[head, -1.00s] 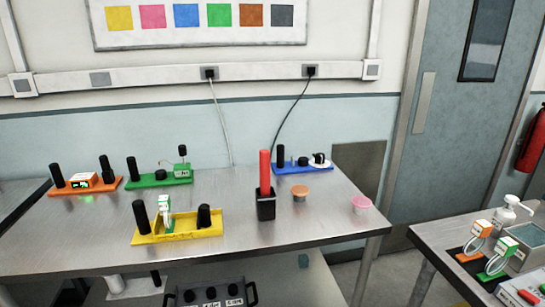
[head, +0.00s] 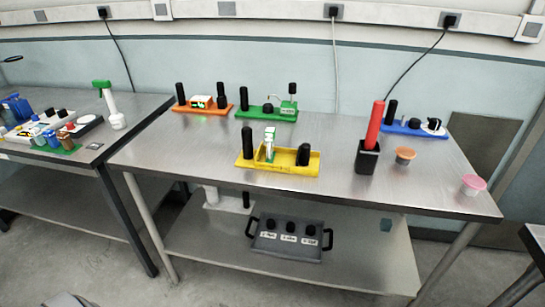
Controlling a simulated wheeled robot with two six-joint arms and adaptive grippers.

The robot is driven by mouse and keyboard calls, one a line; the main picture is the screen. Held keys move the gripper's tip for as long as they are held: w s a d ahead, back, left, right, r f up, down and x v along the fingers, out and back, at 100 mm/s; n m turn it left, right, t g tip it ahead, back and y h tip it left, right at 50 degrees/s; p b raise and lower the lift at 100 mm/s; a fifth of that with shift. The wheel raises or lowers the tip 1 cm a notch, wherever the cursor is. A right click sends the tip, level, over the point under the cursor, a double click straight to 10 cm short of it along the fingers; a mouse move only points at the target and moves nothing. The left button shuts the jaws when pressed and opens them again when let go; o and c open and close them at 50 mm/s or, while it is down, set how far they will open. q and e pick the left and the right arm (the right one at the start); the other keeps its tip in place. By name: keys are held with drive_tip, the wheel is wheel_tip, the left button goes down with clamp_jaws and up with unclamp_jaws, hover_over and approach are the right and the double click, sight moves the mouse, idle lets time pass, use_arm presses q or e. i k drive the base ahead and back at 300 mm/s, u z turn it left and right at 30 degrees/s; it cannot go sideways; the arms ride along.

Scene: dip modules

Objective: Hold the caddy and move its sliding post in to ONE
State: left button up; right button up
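A yellow caddy-like tray (head: 285,182) sits near the front middle of the metal table. It has a tall black post (head: 247,142) at its left end, a shorter black post (head: 304,154) at its right end, and a green and white upright piece (head: 269,145) between them. Any ONE marking is too small to read. A grey box (head: 287,241) with black side handles, several black knobs and white labels stands on the lower shelf. I cannot tell for sure which of the two is the caddy. Neither gripper is in view.
Behind the tray are an orange module (head: 202,107), a green module (head: 266,114) and a blue module (head: 413,129). A black holder (head: 367,158) with a red stick (head: 375,124), an orange cup (head: 404,155) and a pink cup (head: 473,184) stand right. A cluttered table (head: 95,154) is left.

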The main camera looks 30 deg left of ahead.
sight(302, 158)
drive_tip(key=u, duration=0.05)
drive_tip(key=k, duration=0.3)
drive_tip(key=u, duration=1.15)
drive_tip(key=i, duration=1.45)
drive_tip(key=z, duration=0.5)
drive_tip(key=k, duration=0.45)
drive_tip(key=z, duration=0.05)
